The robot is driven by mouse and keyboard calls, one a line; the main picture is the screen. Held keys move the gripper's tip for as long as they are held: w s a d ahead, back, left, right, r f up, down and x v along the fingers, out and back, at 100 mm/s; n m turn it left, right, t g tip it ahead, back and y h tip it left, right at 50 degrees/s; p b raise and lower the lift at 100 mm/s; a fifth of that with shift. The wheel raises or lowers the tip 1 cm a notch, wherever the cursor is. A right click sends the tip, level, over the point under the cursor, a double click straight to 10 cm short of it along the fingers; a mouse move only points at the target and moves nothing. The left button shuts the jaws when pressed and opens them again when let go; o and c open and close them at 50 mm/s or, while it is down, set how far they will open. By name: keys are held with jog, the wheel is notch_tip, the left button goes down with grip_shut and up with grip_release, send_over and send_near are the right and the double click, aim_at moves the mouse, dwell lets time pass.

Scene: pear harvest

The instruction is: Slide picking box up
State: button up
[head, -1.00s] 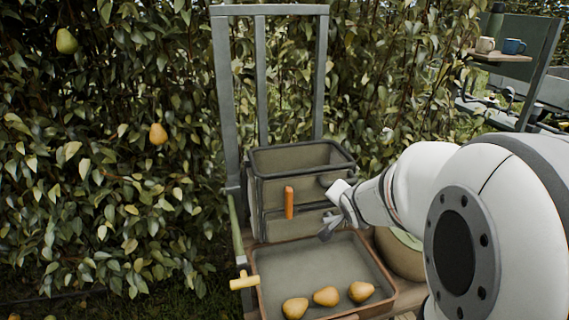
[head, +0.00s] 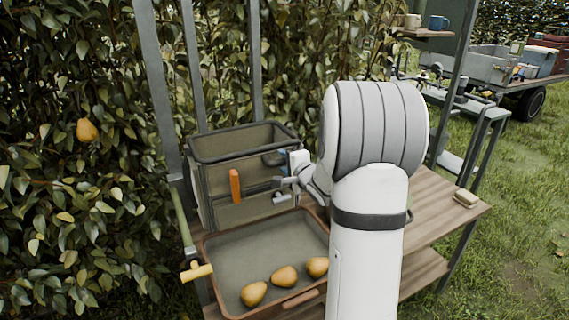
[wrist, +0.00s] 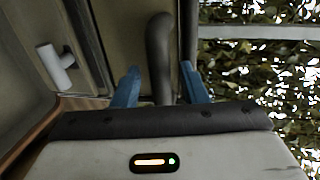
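The picking box (head: 215,193) is an olive-grey bin with a dark rim, standing by upright metal rails behind the pear tray. An orange lever (head: 235,186) is on its front. My gripper (head: 274,160) is at the right part of the box front. In the wrist view, its two blue fingers (wrist: 160,88) are apart, one on each side of a dark curved handle (wrist: 160,50). Gaps show between the handle and both fingers. In the head view, my arm hides what lies to the right of the box.
A shallow tray (head: 222,262) with 3 pears (head: 284,276) sits in front of the box. A yellow handle (head: 197,271) juts out at the tray's left. The wooden bench (head: 440,205) extends right and holds a small block (head: 466,199). Hedge foliage stands close behind and left.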

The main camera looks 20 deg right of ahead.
jog(key=shift+x, duration=0.75)
grip_shut()
